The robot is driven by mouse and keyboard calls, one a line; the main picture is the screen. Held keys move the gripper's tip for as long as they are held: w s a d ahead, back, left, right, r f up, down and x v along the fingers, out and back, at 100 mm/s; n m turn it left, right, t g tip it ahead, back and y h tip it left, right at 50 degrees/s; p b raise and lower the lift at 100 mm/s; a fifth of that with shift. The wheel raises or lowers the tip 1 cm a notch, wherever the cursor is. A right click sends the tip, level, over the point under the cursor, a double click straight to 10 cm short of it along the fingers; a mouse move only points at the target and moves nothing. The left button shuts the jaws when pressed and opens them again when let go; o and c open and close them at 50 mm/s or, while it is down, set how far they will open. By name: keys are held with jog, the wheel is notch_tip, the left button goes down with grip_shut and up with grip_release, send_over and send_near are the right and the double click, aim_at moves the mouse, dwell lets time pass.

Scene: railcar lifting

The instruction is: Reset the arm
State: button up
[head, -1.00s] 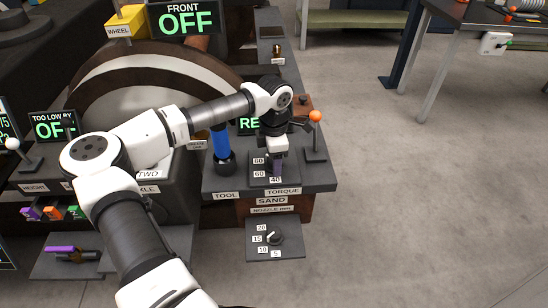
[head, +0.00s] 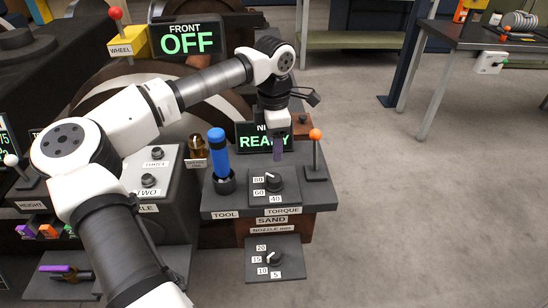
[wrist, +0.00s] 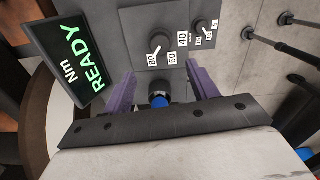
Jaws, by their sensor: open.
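My arm reaches from the lower left over the torque panel. My gripper (head: 278,150) has purple fingers pointing down above the torque knob (head: 274,183) and is apart from it. In the wrist view the two fingers (wrist: 163,88) stand wide apart with nothing held. The torque knob (wrist: 157,50) also shows there, its white pointer towards 80. The blue-handled tool (head: 218,155) stands upright in its holder, left of my gripper. Part of its blue end (wrist: 160,101) shows low between the fingers in the wrist view.
A green READY display (head: 258,142) stands behind the gripper. An orange-tipped lever (head: 316,136) is to its right. The nozzle knob (head: 273,259) is on a lower shelf. A FRONT OFF display (head: 187,40) stands behind my arm. The floor at right is clear up to a table (head: 470,38).

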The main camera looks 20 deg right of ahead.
jog(key=shift+r, duration=0.75)
